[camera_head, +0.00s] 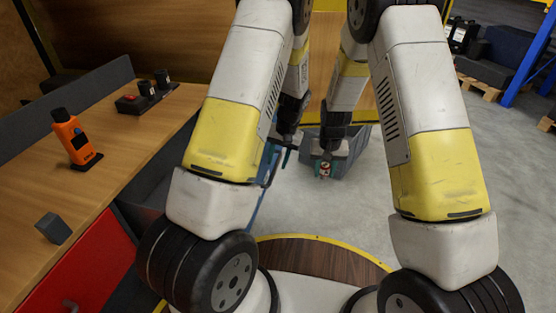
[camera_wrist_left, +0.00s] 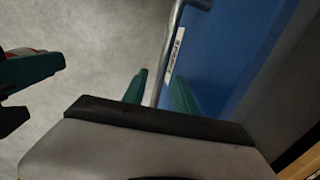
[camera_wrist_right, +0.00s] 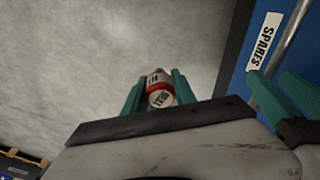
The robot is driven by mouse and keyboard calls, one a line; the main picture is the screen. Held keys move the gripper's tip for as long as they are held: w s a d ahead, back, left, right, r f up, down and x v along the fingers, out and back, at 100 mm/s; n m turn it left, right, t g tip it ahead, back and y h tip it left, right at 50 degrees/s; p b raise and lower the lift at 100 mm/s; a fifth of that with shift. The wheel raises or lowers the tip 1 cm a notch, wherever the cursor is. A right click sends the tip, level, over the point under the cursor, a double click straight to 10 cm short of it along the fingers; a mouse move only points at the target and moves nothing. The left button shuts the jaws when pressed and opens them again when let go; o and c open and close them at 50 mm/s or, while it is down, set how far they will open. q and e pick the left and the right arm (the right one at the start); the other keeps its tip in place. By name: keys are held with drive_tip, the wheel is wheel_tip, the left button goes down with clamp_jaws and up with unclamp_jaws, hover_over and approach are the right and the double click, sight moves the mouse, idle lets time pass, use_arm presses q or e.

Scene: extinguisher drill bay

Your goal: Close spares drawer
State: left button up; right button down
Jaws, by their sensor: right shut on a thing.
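The blue spares drawer (camera_wrist_left: 215,45) has a metal bar handle (camera_wrist_left: 168,50); its SPARES label (camera_wrist_right: 264,42) shows in the right wrist view. In the head view only a narrow blue strip of the drawer (camera_head: 257,205) shows behind my left arm. My left gripper (camera_wrist_left: 160,92) is open, with its green fingers on either side of the handle; I cannot tell whether they touch it. My right gripper (camera_wrist_right: 158,92) is shut on a red and white can (camera_wrist_right: 160,90), beside the drawer. It also shows in the head view (camera_head: 325,165).
A grey bin (camera_head: 352,148) stands on the floor behind my grippers. A red drawer front (camera_head: 85,270) is below.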

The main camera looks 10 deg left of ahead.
use_arm(q)
clamp_jaws()
idle(1.4)
